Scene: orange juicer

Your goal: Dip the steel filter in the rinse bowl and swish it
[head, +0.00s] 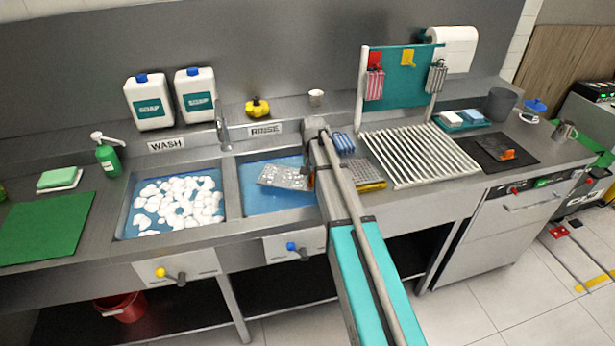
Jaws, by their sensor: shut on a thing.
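The steel filter (284,178) is a grey perforated plate, tilted over the blue water of the rinse basin (262,200), under the RINSE label. My gripper (309,178) is shut on the filter's right end, partly hidden behind my arm. I cannot tell whether the filter's lower edge touches the water. My arm reaches in from the bottom right and hides the basin's right side.
The wash basin (180,203) with white foam lies left of the rinse basin. The faucet (222,125) stands behind, between them. A blue brush (344,144), a grey tray with a yellow edge (368,184) and a drying rack (418,155) are right of my arm.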

